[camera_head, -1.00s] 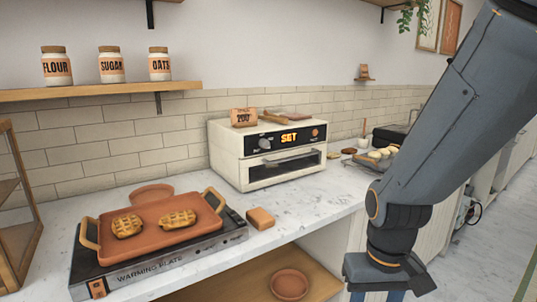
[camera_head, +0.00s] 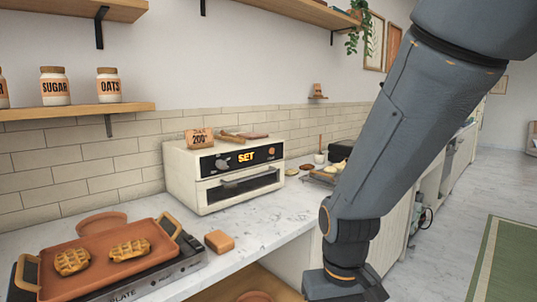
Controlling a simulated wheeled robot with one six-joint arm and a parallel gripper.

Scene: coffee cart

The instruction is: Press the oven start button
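The white oven (camera_head: 185,180) stands on the marble counter against the tiled wall. Its black front panel has a dark knob (camera_head: 222,163) at the left. A lit orange display (camera_head: 246,157) in the middle reads "SET". A small round reddish button (camera_head: 271,152) is at the panel's right end; I cannot read any label on it. The oven door below, with its horizontal handle (camera_head: 250,177), is shut. My arm comes down from the upper right, right of the oven and apart from it. Its lower end is cut off by the bottom edge, so my gripper's fingers are hidden.
A warming plate (camera_head: 165,275) carries a terracotta tray (camera_head: 85,250) with two waffles. A small orange-brown block (camera_head: 219,241) lies between it and the oven. Counter in front of the oven is clear.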

